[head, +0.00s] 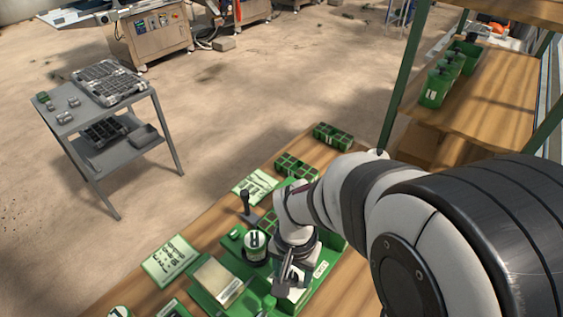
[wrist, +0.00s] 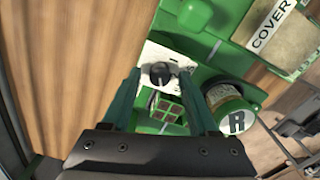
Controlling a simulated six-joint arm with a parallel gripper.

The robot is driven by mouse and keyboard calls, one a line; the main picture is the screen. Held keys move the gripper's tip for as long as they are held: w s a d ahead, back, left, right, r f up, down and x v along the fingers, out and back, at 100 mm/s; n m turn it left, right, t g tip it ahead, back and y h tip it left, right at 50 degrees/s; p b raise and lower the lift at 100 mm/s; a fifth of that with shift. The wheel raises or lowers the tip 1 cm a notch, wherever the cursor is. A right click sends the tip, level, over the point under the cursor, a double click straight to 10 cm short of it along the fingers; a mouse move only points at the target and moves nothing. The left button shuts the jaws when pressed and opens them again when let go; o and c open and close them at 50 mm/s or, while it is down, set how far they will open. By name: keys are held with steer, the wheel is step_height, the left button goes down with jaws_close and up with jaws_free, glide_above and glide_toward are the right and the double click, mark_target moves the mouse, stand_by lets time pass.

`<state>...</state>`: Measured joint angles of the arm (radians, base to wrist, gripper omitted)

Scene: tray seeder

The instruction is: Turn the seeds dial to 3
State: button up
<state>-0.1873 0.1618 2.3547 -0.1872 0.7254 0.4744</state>
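The seeds dial is a dark round knob (wrist: 160,73) on a white plate (wrist: 158,52) of the green tray seeder (wrist: 236,18). It shows between my gripper's two fingers in the wrist view, and its numbers are too small to read. My gripper (wrist: 165,92) is open, with green-and-dark fingers on either side of the knob and visible gaps. In the head view my gripper (head: 287,275) is low over the front part of the green seeder (head: 325,275). There the knob cannot be made out behind the fingers.
A round pot marked R (wrist: 236,122) stands close to the right finger. A bin labelled COVER (wrist: 289,52) is at upper right. In the head view, a black lever (head: 246,205) and cell trays (head: 333,136) are nearby. The wooden bench (wrist: 75,70) at left is bare.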

mark_target(292, 277)
step_height(292, 277, up, 16)
stand_by(0.5)
steer(key=shift+f, duration=0.1)
steer(key=s+f+y, duration=0.1)
steer(key=s+f, duration=0.1)
steer(key=s, duration=0.4)
steer(key=s+d+f, duration=0.1)
steer(key=s+f, duration=0.2)
steer(key=s, duration=0.4)
steer(key=shift+s+d+f+y, duration=0.2)
steer(key=shift+d+f+y, duration=0.1)
steer(key=shift+f+y, duration=0.1)
